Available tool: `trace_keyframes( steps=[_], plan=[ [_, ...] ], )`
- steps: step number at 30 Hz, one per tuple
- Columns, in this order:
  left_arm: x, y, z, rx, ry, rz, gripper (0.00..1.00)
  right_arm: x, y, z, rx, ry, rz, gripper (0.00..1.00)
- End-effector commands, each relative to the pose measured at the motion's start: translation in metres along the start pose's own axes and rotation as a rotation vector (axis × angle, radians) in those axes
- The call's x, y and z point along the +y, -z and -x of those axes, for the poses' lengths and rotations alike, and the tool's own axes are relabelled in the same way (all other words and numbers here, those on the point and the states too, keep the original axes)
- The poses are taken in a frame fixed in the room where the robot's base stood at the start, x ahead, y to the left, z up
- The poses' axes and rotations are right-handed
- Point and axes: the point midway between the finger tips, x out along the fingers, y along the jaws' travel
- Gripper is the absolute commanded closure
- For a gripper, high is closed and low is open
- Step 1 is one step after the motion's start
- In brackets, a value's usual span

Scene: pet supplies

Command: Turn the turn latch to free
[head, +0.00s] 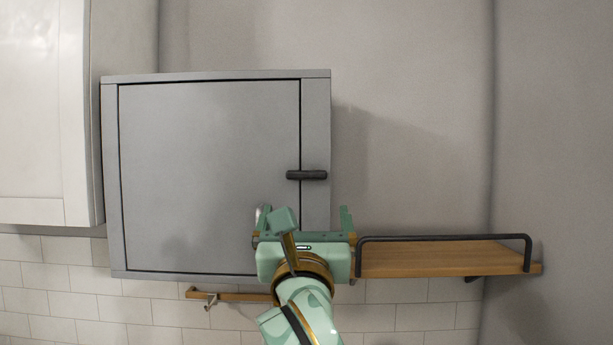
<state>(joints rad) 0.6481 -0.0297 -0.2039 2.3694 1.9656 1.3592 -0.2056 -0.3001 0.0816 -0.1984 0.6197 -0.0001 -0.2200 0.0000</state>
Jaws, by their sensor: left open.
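The turn latch (306,175) is a short dark bar on the right side of a grey wall cabinet. It lies level, across the gap between the door (205,170) and the right frame (316,120). The door looks shut. My left gripper (305,212), green, is below the latch with its fingers spread and pointing up. Nothing shows between the fingers, and they look apart from the latch. The gripper covers the cabinet's lower right corner. My right gripper is not in view.
A wooden shelf (440,262) with a dark rail (445,238) is right of my gripper. A wooden hook strip (235,296) is under the cabinet. A white cupboard (40,110) is at the left. The wall right of the latch is bare.

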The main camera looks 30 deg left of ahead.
Motion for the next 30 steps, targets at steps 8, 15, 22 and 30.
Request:
trace_keyframes(
  steps=[8,15,22,30],
  plan=[
    [0.001,-0.004,-0.074,0.001,-0.004,-0.004,0.05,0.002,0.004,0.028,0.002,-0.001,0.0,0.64],
    [0.001,-0.002,-0.114,0.0,-0.003,-0.003,0.05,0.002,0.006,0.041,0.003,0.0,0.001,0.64],
    [0.001,0.0,-0.124,-0.001,-0.002,-0.002,0.05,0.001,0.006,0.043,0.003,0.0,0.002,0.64],
    [0.001,0.0,-0.123,-0.001,-0.002,-0.002,0.28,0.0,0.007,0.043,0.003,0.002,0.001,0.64]
  ],
)
